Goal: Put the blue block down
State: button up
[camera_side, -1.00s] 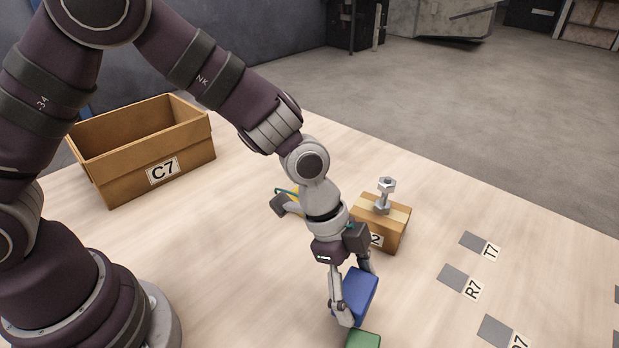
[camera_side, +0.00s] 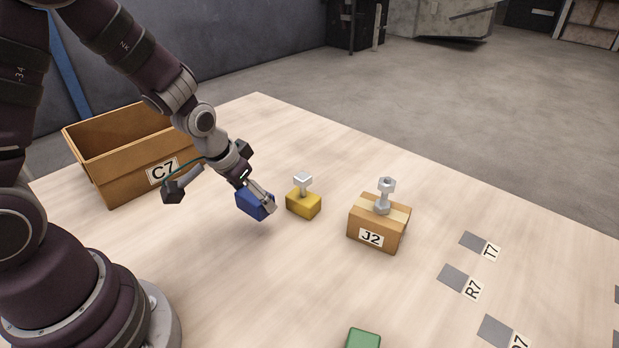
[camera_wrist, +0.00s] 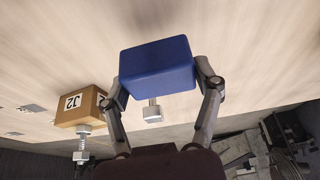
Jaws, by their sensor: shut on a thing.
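The blue block (camera_side: 252,205) is in the grasp of my gripper (camera_side: 262,200), low over the wooden table, left of the yellow block (camera_side: 303,204). In the side view I cannot tell whether its underside touches the table. In the wrist view the blue block (camera_wrist: 157,66) is pinched between the two fingers of my gripper (camera_wrist: 160,86) and hides what is behind it. A grey bolt (camera_wrist: 153,112) shows just below it there.
A cardboard box marked C7 (camera_side: 122,180) stands open behind on the left. A small box J2 (camera_side: 373,240) carries a bolt (camera_side: 384,195). The yellow block bears a grey bolt (camera_side: 303,182). A green block (camera_side: 362,339) lies at the front. Table between green and yellow blocks is clear.

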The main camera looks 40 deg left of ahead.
jog(key=a+n, duration=0.2)
jog(key=a+n+y, duration=0.1)
jog(key=a+n, duration=0.1)
jog(key=a, duration=0.1)
jog(key=shift+w+a+r, duration=0.15)
jog(key=shift+w+r, duration=0.05)
send_over(285, 168)
jog(key=s, duration=0.1)
jog(key=shift+s+d+f+g, duration=0.1)
jog(key=shift+d+f+g, duration=0.05)
jog(key=shift+f, duration=0.25)
jog(key=shift+s+d+f+g, duration=0.1)
jog(key=shift+d+f+g, duration=0.05)
jog(key=shift+f, duration=1.95)
jog(key=shift+f, duration=0.15)
jog(key=o, duration=1.2)
jog(key=shift+o, duration=0.2)
